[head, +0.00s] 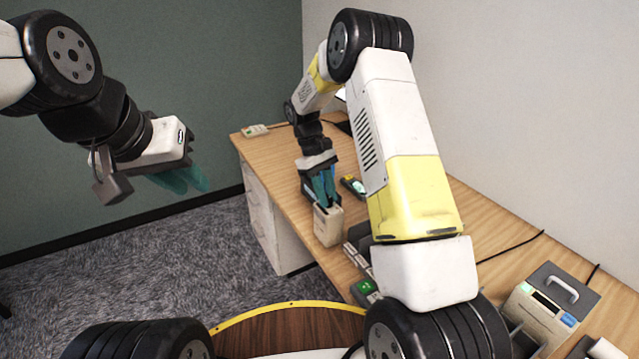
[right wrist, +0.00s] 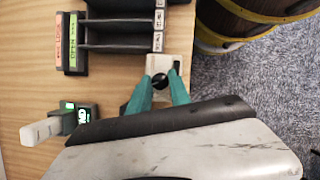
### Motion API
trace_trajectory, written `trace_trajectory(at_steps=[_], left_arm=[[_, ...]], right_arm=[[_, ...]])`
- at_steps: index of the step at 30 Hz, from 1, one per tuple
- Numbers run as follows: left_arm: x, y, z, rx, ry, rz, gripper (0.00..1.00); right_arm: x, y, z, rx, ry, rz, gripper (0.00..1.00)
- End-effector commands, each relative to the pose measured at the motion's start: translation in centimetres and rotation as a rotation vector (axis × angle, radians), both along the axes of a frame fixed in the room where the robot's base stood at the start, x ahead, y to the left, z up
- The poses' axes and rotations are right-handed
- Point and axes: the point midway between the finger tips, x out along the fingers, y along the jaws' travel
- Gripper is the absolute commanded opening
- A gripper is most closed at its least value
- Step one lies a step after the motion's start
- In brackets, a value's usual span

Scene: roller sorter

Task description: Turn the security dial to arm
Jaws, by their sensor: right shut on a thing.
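The security dial is a small dark knob (right wrist: 159,80) on a pale beige box, seen in the right wrist view. In the head view the box (head: 328,230) stands at the desk's front edge, and the gripper hides the knob. My right gripper (head: 327,201) reaches down to the box's top from behind. In the right wrist view its teal fingertips (right wrist: 163,77) are shut on the knob, one on each side. My left gripper (head: 187,179) hangs over the carpet at the left, away from the desk. Its fingers are seen at a slant and the gap is unclear.
A dark slotted rack (right wrist: 118,33) with labelled strips stands on the desk (right wrist: 28,85) beside the box. A device with a green display (right wrist: 83,116) is nearby. A handled machine (head: 548,303) stands at the right.

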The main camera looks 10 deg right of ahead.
Motion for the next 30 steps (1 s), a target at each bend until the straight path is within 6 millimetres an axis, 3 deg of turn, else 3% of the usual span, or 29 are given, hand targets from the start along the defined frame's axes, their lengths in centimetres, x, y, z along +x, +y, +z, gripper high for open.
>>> trace_trajectory(at_steps=[15, 30], left_arm=[[0.00, 0.00, 0.00, 0.000, 0.000, 0.000, 0.24], [0.00, 0.00, 0.00, 0.000, 0.000, 0.000, 0.24]], right_arm=[[0.20, -0.25, 0.10, 0.000, -0.003, -0.366, 0.00], [0.21, -0.28, 0.12, 0.000, -0.004, -0.451, 0.00]])
